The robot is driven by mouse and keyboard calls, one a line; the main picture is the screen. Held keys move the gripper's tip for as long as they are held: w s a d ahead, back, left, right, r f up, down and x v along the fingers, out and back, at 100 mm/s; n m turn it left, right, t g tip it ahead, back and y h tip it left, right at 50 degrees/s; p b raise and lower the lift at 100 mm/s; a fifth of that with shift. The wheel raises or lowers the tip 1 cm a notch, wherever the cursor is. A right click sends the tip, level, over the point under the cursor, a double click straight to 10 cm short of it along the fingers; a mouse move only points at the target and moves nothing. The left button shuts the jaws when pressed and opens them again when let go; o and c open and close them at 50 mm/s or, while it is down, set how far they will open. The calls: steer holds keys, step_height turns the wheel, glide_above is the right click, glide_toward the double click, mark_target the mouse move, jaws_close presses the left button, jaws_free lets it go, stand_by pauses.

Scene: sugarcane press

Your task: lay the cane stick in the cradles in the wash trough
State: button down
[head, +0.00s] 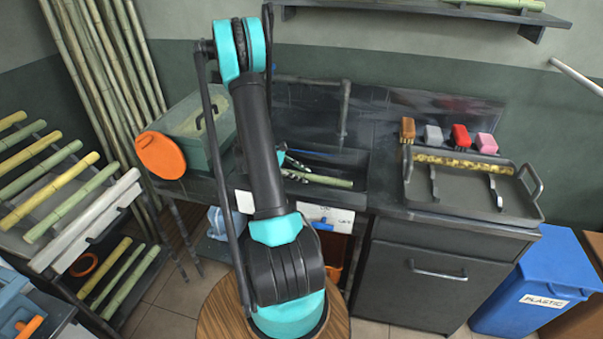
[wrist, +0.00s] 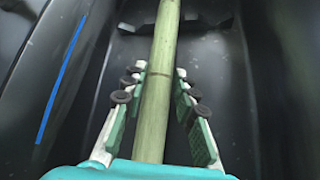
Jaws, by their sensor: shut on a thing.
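A pale green cane stick (head: 332,181) shows low inside the dark wash trough (head: 357,160), right of my arm. In the wrist view the cane stick (wrist: 162,45) runs lengthwise between the fingers of my gripper (wrist: 157,82), which is shut on it. Dark notched cradle pieces (wrist: 220,22) stand on both sides of the stick's far part in the trough. I cannot tell whether the stick touches them. My arm hides the stick's left part and much of my gripper (head: 291,166) in the head view.
A blue strip (wrist: 62,80) lies along the left in the wrist view. A tap pipe (head: 344,110) rises behind the trough. A green box (head: 200,125) with an orange disc (head: 160,155) stands left. A tray (head: 437,197) holding a yellowish cane and several brushes are at right.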

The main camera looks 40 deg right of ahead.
steer(key=c, duration=1.1)
jaws_free()
steer(key=o, duration=0.5)
steer(key=shift+o, duration=0.2)
steer(key=shift+v, duration=3.55)
steer(key=shift+d, duration=0.1)
